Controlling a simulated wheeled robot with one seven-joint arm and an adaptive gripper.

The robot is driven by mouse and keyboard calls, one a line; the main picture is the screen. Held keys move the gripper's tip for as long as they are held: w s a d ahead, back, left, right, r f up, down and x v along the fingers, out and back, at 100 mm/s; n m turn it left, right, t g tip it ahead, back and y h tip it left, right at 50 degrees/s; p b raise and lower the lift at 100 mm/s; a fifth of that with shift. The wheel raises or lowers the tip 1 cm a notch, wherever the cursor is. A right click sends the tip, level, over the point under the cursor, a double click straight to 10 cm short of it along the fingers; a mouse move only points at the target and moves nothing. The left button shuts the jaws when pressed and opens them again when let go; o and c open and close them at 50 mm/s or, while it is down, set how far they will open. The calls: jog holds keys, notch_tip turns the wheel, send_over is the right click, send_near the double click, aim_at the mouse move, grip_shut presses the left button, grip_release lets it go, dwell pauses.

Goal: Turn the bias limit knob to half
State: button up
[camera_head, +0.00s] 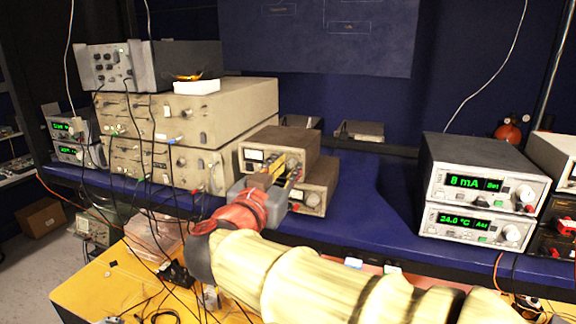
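My gripper (272,176) is in front of the central pair of stacked beige instruments, at the height of the upper one (285,146). Its fingers point at that front panel and hide part of it. I cannot tell whether they touch a knob or how far apart they are. The upper instrument has a small meter at the left of its panel and a knob (293,163) toward the right. The lower instrument (318,188) also shows a knob (312,200) to the right of my gripper. Panel labels are too small to read, so I cannot tell which knob is the bias limit.
Two stacked units with green displays (482,183), one reading 8 mA, stand at the right. Larger beige instruments (190,115) are stacked at the left, with loose cables hanging before them. The blue shelf (365,205) is clear between the centre and right stacks.

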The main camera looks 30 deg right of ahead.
jog(key=shift+w+d, duration=0.35)
jog(key=shift+d, duration=0.1)
jog(key=c, duration=0.3)
grip_shut()
